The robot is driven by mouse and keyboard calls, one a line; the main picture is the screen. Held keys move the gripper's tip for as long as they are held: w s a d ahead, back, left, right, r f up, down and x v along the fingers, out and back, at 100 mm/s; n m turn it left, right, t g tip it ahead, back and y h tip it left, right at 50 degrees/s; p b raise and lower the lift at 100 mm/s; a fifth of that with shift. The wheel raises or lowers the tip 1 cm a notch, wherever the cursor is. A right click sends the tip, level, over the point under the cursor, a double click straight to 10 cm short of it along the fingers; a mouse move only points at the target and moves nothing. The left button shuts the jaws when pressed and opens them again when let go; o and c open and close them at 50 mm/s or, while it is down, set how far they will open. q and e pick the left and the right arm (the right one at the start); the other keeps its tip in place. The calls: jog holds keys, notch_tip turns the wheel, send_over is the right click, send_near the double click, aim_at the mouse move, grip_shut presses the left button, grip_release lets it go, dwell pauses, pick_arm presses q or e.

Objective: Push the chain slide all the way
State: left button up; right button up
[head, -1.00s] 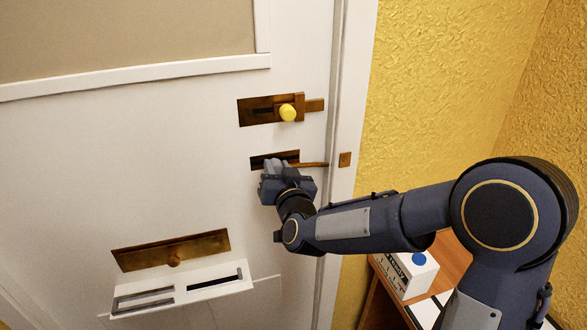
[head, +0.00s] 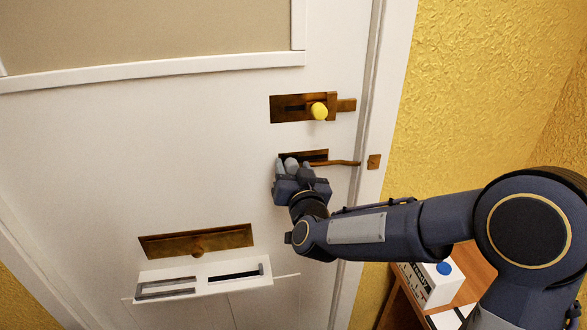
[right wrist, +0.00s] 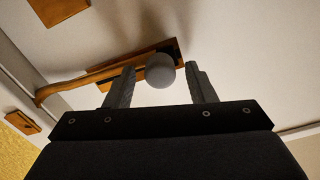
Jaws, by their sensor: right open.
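The chain slide (head: 318,155) is a brown metal plate on the white door. A chain-like brown strip (head: 345,162) runs from it to a small square bracket (head: 374,161) on the door frame. In the right wrist view, a round grey knob (right wrist: 160,70) sits near the plate's end away from the frame. My right gripper (head: 291,165) is at that end, its open fingers (right wrist: 160,87) on either side of the knob. My left gripper is not in view.
A bolt with a yellow knob (head: 319,111) is just above the slide. A wooden table (head: 475,262) with a white box (head: 430,283) stands right of the door.

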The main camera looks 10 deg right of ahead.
jog(key=s+b, duration=0.1)
jog(key=s, duration=0.6)
jog(key=shift+s, duration=0.25)
jog(key=shift+d, duration=0.15)
jog(key=s+d+f+g+y, duration=0.1)
jog(key=s+d+f+g, duration=0.2)
jog(key=s, duration=0.6)
jog(key=s+d+f+g+y, duration=0.1)
jog(key=s+d+f+g, duration=0.2)
jog(key=s, duration=0.6)
jog(key=s+d+f+g+y, duration=0.1)
jog(key=s+d+f+g, duration=0.3)
jog(key=s, duration=0.5)
jog(key=shift+f+n+g, duration=0.4)
jog(key=shift+f+g, duration=0.3)
jog(key=shift+g, duration=0.5)
jog(key=shift+d, duration=0.1)
